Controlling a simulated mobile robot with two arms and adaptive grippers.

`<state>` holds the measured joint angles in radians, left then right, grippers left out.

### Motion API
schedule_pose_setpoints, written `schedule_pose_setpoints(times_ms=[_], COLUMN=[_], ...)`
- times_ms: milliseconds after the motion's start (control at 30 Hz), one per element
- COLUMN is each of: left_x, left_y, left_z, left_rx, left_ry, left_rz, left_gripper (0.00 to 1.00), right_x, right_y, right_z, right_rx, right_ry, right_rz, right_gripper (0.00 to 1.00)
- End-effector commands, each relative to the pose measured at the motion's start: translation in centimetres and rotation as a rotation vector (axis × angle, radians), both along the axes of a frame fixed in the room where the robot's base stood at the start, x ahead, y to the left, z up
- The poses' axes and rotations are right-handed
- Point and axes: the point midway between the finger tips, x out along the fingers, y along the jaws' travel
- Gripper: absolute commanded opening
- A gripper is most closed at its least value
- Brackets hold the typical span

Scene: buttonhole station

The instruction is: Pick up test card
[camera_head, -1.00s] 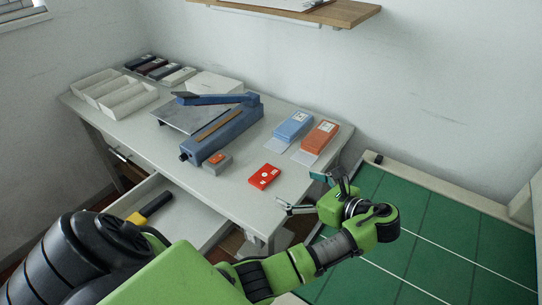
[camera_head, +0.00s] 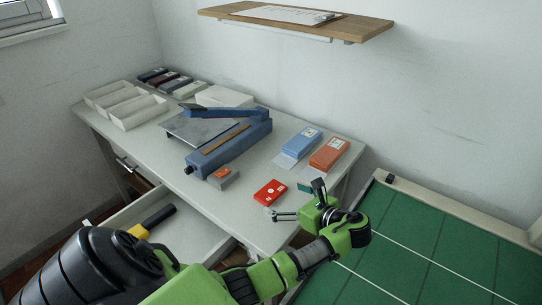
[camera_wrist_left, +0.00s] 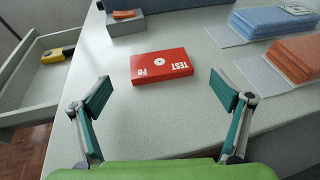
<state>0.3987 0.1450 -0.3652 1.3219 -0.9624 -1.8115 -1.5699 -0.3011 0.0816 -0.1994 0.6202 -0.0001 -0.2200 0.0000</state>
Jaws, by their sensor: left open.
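The test card is a red block with white "TEST" lettering and a white dot. It lies flat on the table near its front edge in the head view (camera_head: 270,193), and it also shows in the left wrist view (camera_wrist_left: 161,66). My left gripper (camera_head: 296,202) is open, its fingers just to the right of the card in the head view. In the left wrist view the open fingers (camera_wrist_left: 163,97) stand apart, one toward each side of the card, with the card beyond them and untouched. My right gripper does not show.
A blue lever press (camera_head: 232,145) stands behind the card, with a small grey block with an orange top (camera_head: 223,177) nearer. Blue (camera_head: 303,139) and orange (camera_head: 329,154) stacks lie at the right. An open drawer (camera_head: 185,232) juts out in front. White trays (camera_head: 138,112) stand at the far left.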

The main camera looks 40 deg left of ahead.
Motion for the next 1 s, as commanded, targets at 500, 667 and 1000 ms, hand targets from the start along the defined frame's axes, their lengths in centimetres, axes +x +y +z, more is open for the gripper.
schedule_pose_setpoints(times_ms=[500,667,1000], left_x=[0.4,0.4,0.4], left_y=[3.7,3.7,3.7], left_z=[-1.3,-1.3,-1.3], left_rx=[0.000,0.000,0.000], left_ry=[0.000,0.000,0.000], left_rz=[0.001,0.000,0.000], left_gripper=[0.92,0.55,0.48], right_x=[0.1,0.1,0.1], right_y=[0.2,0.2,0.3], right_z=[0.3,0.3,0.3], right_rx=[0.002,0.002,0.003], right_ry=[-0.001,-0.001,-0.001], right_rz=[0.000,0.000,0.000], right_gripper=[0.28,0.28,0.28])
